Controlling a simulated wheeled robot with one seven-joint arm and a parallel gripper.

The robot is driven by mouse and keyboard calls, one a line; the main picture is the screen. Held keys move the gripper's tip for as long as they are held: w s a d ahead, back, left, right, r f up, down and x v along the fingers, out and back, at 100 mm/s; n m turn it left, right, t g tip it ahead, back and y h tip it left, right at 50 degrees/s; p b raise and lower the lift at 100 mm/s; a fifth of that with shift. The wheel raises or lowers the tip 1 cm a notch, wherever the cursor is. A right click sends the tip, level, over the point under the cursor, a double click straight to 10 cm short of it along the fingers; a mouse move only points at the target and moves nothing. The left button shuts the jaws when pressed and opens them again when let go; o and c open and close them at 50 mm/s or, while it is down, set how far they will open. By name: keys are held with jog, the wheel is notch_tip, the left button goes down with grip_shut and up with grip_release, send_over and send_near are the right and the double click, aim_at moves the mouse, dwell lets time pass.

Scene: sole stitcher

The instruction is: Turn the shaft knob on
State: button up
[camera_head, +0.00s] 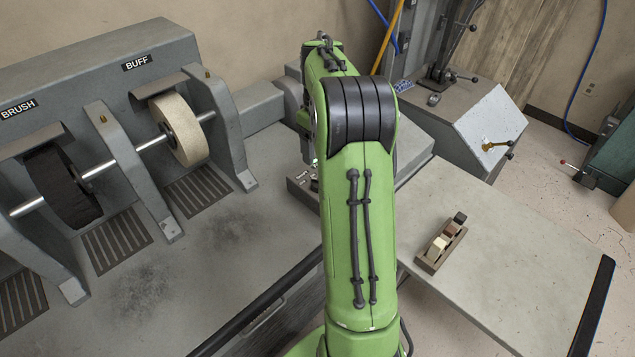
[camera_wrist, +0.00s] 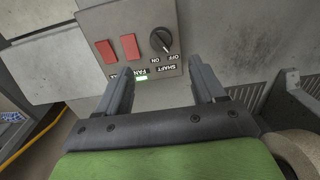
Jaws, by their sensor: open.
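The black shaft knob (camera_wrist: 161,40) sits on a grey control panel (camera_wrist: 145,20) in the wrist view, above upside-down OFF, ON and SHAFT labels. Its pointer seems to lean toward OFF, but it is small. My gripper (camera_wrist: 162,76) is open, with one finger on each side below the knob in the picture. Nothing is between the fingers, and they appear apart from the knob. In the head view my green arm hides the gripper, the knob and the panel.
Two red switches (camera_wrist: 129,47) sit beside the knob, near a lit green FAN indicator (camera_wrist: 142,78). The head view shows the buff wheel (camera_head: 178,130) and brush wheel (camera_head: 62,187) at left. A small wooden holder (camera_head: 441,246) stands on the right tabletop (camera_head: 510,270).

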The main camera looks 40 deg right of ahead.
notch_tip(320, 180, down, 11)
jog(key=b, duration=0.3)
jog(key=shift+r, duration=0.1)
jog(key=c, duration=1.1)
jog(key=shift+o, duration=0.2)
